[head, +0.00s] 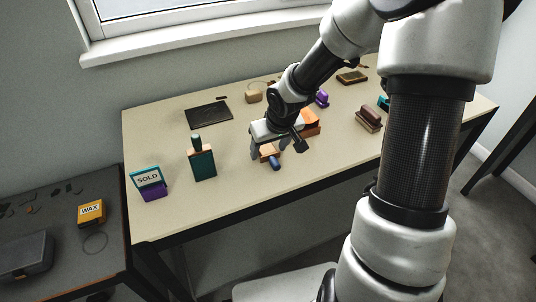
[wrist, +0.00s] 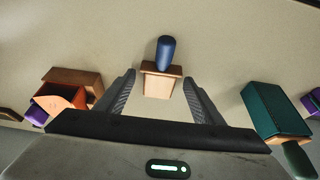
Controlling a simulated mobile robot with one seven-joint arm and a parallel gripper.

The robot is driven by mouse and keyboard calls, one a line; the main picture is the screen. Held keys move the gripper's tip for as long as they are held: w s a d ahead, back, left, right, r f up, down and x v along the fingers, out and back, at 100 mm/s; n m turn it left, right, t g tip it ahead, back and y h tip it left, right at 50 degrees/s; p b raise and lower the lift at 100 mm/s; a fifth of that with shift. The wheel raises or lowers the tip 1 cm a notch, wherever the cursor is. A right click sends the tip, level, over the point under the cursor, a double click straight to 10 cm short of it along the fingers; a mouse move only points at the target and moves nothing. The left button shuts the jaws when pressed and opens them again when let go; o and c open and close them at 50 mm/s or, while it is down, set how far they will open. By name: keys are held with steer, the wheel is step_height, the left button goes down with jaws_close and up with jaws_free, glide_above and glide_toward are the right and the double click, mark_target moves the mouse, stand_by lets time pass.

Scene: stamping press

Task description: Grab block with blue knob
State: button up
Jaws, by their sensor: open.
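The block with the blue knob (wrist: 161,84) lies on the beige table, its light wooden body showing in the wrist view and its dark blue knob (wrist: 166,53) pointing away from my gripper. In the head view the blue knob (head: 275,163) shows just below my gripper (head: 279,148), and the wooden block is partly hidden by it. In the wrist view my gripper (wrist: 158,95) is open, with one finger on each side of the wooden block and a gap on both sides. I cannot tell the exact height of the fingers over the table.
An orange and brown block (wrist: 72,97) lies to the left in the wrist view. A SOLD stamp (head: 148,180) stands near the table's left edge. The table front is clear.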

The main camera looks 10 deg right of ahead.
steer(key=c, duration=1.1)
steer(key=shift+r, duration=0.1)
steer(key=shift+c, duration=0.2)
